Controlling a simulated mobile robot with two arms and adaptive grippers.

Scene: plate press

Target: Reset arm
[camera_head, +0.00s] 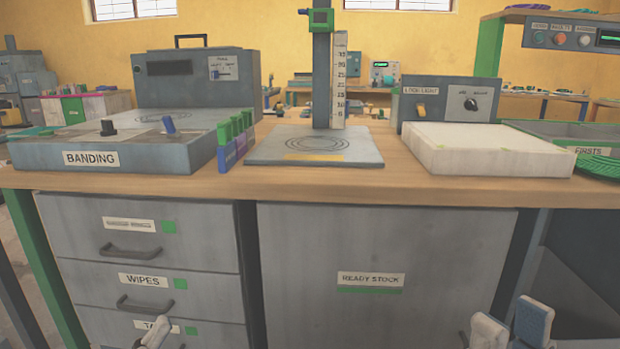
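My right gripper (509,328) shows at the bottom right edge, in front of the bench. Its two pale fingertips, one with a blue-grey face, stand apart with nothing visible between them. My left gripper (151,336) shows only as a small pale tip at the bottom left, in front of the lowest visible drawer. The rest of it is below the frame, so its opening is hidden. Both grippers are low, below the level of the wooden bench top (410,189).
On the bench stand a grey BANDING unit (185,150), small coloured blocks (232,142), a flat plate with a height-scale column (322,90), a white-topped light box (485,150) and a FIRSTS tray (590,131). Below are drawers (150,238) and a READY STOCK cabinet front (390,245).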

